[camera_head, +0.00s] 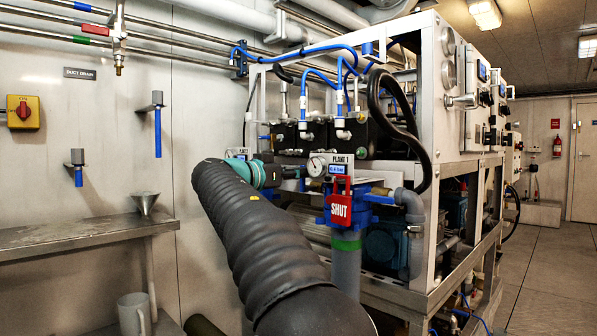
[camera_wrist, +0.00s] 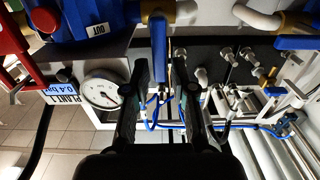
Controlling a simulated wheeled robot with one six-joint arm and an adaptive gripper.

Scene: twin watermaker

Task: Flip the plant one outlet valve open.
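The outlet valve's blue lever (camera_wrist: 158,48) shows in the wrist view, below a brass fitting (camera_wrist: 182,10) and beside a blue body labelled OUT (camera_wrist: 98,30). My gripper (camera_wrist: 161,72) is open, its two black fingers on either side of the lever. I see gaps between lever and fingers; nothing is gripped. A PLANT 1 sign (camera_head: 340,168) sits above a red SHUT tag (camera_head: 340,206).
A pressure gauge (camera_wrist: 103,90) sits close to the left finger; it also shows in the head view (camera_head: 317,166). Blue and metal pipes (camera_wrist: 228,62) lie behind the right finger. A steel shelf (camera_head: 85,232) stands at left. The floor at right is clear.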

